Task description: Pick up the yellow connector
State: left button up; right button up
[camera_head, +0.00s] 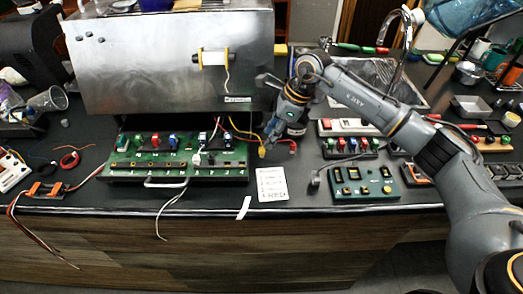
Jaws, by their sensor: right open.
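The yellow connector (262,152) is a small yellow piece at the right end of the green circuit board, near the end of thin wires. My right gripper (270,138) comes in from the right and points down, just above the connector. The gripper is open. It is too small in the picture to tell whether its fingers touch the connector. My left gripper is not in view.
A printed card (271,184) lies below the gripper. A green box with yellow-lit parts (360,182) stands right of it. A red connector (293,147) is close by. A sink and tap (400,30) are behind. The counter's front edge is mostly clear.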

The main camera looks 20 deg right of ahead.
aim_at(262, 148)
jog(key=shift+s+a+f+p, duration=0.15)
jog(key=shift+a+f+p, duration=0.35)
jog(key=shift+f+p, duration=0.3)
jog(key=x, duration=0.2)
jog(key=shift+a+f+p, duration=0.1)
jog(key=shift+f+p, duration=0.15)
jog(key=shift+p, duration=0.15)
jog(key=shift+f, duration=0.4)
jog(key=c, duration=0.8)
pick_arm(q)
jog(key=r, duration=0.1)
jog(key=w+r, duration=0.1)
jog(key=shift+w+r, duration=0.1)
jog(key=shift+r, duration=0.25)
pick_arm(e)
grip_shut()
